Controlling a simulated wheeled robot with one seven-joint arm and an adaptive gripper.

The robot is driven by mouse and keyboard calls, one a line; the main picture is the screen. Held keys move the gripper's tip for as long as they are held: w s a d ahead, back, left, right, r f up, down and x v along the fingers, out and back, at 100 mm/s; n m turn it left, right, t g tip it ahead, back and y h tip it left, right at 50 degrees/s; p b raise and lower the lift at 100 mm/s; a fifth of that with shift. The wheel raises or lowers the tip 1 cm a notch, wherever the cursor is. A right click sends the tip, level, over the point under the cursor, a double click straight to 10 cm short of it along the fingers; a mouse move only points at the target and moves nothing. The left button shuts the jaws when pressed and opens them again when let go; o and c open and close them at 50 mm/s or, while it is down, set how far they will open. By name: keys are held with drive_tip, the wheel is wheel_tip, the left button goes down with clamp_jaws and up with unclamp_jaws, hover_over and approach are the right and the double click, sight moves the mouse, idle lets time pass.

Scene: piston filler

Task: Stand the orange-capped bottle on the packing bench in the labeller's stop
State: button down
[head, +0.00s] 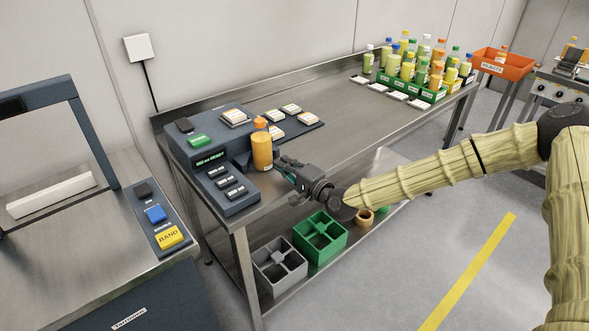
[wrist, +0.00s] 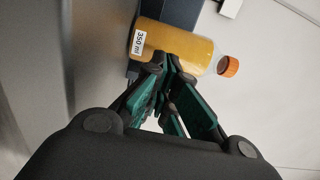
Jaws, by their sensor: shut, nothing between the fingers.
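An orange-capped bottle (head: 262,152) with orange-yellow contents stands upright at the dark blue console (head: 240,196) on the left end of the steel bench (head: 345,140). In the wrist view the bottle (wrist: 180,45) shows sideways, with a white "350 ml" label and its cap to the right. My gripper (head: 284,168) is low and to the right of the bottle. Its fingertips (wrist: 172,66) are shut with nothing between them, close against the bottle's side; I cannot tell whether they touch. The bottle's foot is partly hidden, so its exact seat on the console is unclear.
Several labelled cards (head: 277,132) lie on a dark panel right of the console. A grey crate (head: 280,269) and green crate (head: 320,238) sit below. The bench's middle is clear.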

drive_tip(key=shift+x, duration=1.2)
drive_tip(key=shift+a, duration=0.1)
drive_tip(key=shift+w+a+f+b, duration=0.1)
drive_tip(key=shift+w+a+b, duration=0.1)
drive_tip(key=shift+w+b, duration=0.25)
drive_tip(key=shift+w+a+b, duration=0.25)
drive_tip(key=shift+a+b, duration=0.05)
drive_tip(key=shift+b, duration=0.1)
drive_tip(key=shift+s+d, duration=0.1)
